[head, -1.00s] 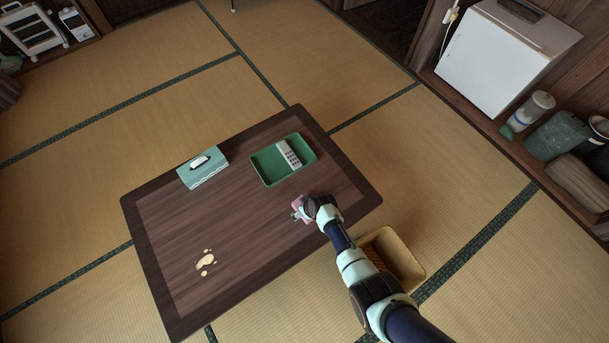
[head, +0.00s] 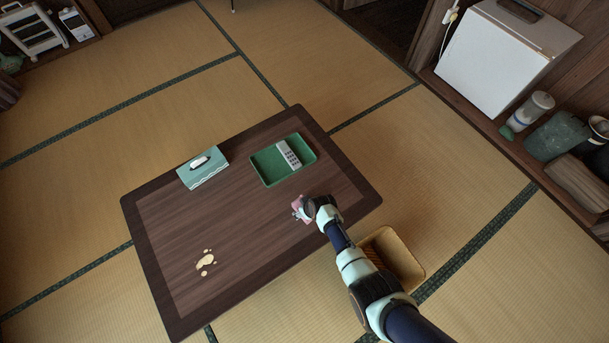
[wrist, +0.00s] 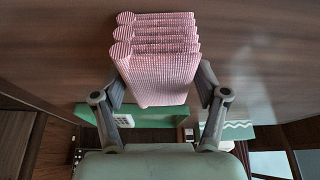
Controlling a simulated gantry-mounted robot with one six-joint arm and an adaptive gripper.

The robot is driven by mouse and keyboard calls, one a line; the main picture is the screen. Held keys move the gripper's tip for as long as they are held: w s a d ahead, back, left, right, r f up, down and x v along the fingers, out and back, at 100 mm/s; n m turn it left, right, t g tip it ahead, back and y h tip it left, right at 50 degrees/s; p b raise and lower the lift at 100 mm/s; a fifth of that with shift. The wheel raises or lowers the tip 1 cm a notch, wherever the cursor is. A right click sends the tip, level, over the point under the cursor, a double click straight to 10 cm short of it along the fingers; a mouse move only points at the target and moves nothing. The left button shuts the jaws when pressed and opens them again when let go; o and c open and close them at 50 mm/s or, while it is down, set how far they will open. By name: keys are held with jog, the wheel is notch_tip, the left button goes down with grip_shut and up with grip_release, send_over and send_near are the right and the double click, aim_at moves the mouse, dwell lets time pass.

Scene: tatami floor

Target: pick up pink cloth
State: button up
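The pink cloth (wrist: 160,65) is a folded, textured bundle with rolled layers. In the wrist view it sits between the two fingers of my gripper (wrist: 161,85), which are close against its left and right sides. In the head view the cloth (head: 297,203) shows only as small pink patches around my gripper (head: 301,210), near the right front part of the dark wooden table (head: 230,235). Most of it is hidden there by the gripper. I cannot tell whether the cloth touches the tabletop.
A green tray (head: 268,168) holding a grey remote (head: 288,154) lies behind my gripper. A teal tissue box (head: 203,172) stands left of it. A yellowish bin (head: 408,252) stands on the floor right of the table.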

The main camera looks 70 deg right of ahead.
jog(key=c, duration=0.6)
jog(key=shift+c, duration=0.2)
notch_tip(320, 180, up, 20)
jog(key=p, duration=1.2)
jog(key=shift+r, duration=0.25)
